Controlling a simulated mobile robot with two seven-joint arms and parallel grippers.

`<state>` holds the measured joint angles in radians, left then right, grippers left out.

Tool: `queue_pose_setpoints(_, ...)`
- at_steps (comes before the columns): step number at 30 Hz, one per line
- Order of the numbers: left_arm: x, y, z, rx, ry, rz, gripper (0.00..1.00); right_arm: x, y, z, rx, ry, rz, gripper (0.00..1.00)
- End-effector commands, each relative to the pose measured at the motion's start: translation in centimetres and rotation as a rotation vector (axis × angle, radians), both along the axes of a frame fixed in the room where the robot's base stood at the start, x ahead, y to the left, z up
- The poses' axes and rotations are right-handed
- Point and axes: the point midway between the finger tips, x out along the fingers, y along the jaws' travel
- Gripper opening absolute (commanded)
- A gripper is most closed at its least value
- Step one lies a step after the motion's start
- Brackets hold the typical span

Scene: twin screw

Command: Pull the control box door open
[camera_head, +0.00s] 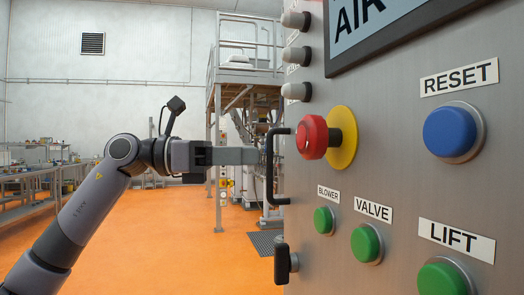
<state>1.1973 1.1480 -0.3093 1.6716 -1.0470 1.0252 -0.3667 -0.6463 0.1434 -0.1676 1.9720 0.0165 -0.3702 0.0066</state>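The control box door (400,165) fills the right side, a grey metal panel seen at a slant. A black D-shaped handle (270,180) stands out from its left edge. My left gripper (257,156) comes in level from the left, with its grey fingertips at the upper middle of the handle's bar. From this side the fingers overlap, so I cannot tell whether they are open or shut, or whether they touch the bar. No gap shows between panel and box, whose body is hidden. My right gripper is out of view.
The panel carries a red emergency button (313,137) on a yellow disc, a blue reset button (452,131), green buttons (366,243) and a screen (375,25). A black latch (284,263) sits below the handle. Orange floor (170,250) lies open to the left.

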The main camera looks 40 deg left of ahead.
Motion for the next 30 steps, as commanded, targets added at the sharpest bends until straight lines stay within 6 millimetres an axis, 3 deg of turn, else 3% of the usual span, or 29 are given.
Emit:
queue_pose_setpoints(6,1.6,-2.1,0.1,-0.001,-0.001,-0.002,0.38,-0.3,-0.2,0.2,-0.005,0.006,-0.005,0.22)
queue_pose_setpoints(16,1.9,-2.5,0.0,-0.002,0.0,-0.001,0.38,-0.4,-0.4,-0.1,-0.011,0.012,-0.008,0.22)
queue_pose_setpoints(20,1.9,-2.5,0.0,-0.002,0.0,-0.001,0.0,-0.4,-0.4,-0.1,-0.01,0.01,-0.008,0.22)
queue_pose_setpoints(30,2.0,-2.5,0.0,-0.001,0.0,0.001,0.0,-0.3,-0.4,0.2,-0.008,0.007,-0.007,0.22)
